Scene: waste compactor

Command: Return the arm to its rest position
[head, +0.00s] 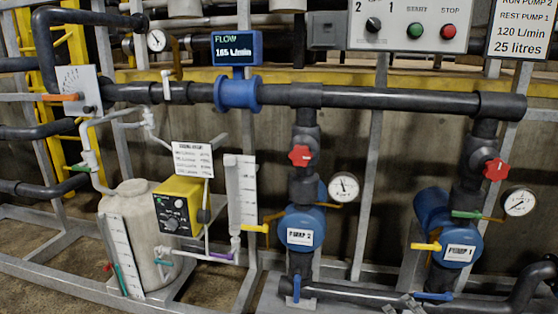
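Small grey angular pieces (405,305) show at the bottom edge, in front of the low black pipe between the two pumps. They may be the tip of my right gripper, but too little shows to tell its state or whether it touches anything. My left gripper and arm are not in view. Pump 2 (302,232) is blue and stands at the centre, with a red handwheel (301,156) above it. Pump 1 (459,248) is blue and stands at the right, with a red handwheel (495,169) above it.
A black pipe (390,100) runs across at mid height. The flow display (237,48) reads 165 L/min. A control panel (410,28) is at the top right. A pale tank (132,225) and a yellow dosing unit (181,206) stand at the left. Grey frame rails (70,285) cross the floor.

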